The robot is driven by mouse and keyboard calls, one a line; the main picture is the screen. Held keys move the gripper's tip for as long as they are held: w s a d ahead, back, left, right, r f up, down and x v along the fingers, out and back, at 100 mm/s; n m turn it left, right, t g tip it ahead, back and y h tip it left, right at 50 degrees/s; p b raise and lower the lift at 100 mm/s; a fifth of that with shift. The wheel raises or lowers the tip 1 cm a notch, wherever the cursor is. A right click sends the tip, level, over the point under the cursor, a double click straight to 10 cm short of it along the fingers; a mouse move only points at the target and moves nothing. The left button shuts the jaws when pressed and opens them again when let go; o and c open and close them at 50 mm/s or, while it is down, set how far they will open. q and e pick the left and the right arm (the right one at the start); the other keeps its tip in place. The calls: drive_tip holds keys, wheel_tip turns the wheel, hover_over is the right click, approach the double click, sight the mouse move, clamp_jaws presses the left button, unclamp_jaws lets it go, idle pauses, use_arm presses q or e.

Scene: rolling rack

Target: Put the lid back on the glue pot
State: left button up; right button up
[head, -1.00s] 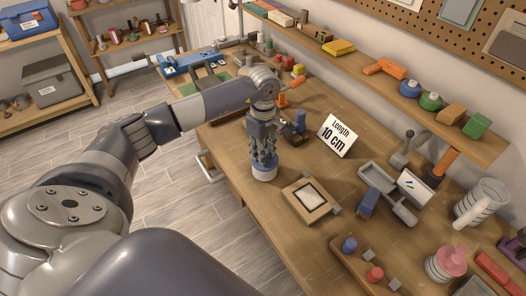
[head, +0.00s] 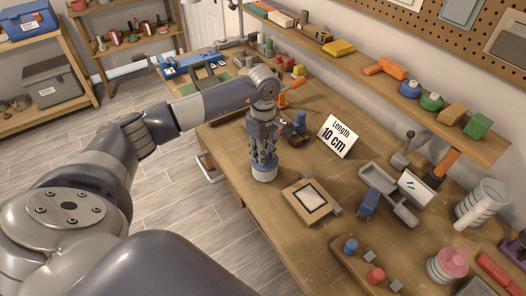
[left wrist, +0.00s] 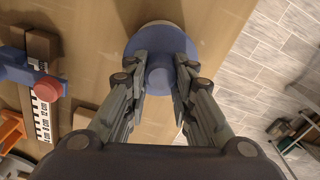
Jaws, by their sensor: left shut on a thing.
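My left gripper (head: 264,158) points down over the near-left part of the bench. In the left wrist view, its fingers (left wrist: 160,88) are shut on the knob of the round blue lid (left wrist: 158,42). The glue pot (head: 264,177) is a short pale round pot directly under the lid. A pale curved edge of the pot (left wrist: 160,23) shows past the lid in the left wrist view. Lid and pot look lined up; whether the lid rests fully on the rim cannot be told. My right gripper is not in view.
A wooden frame with a white pad (head: 310,196) lies right of the pot. Behind stand a "Length 10 cm" card (head: 339,136) and small dark blue and orange tools. A grey metal tray (head: 390,193) lies further right. The bench's left edge is close to the pot.

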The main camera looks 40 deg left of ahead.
use_arm(q)
drive_tip(key=shift+f+b, duration=0.2)
drive_tip(key=shift+b, duration=0.1)
drive_tip(key=shift+b, duration=0.3)
idle(0.9)
idle(0.3)
drive_tip(key=o, duration=1.5)
drive_tip(key=shift+r, duration=0.35)
drive_tip(key=shift+r+p, duration=1.85)
drive_tip(key=shift+r, duration=1.35)
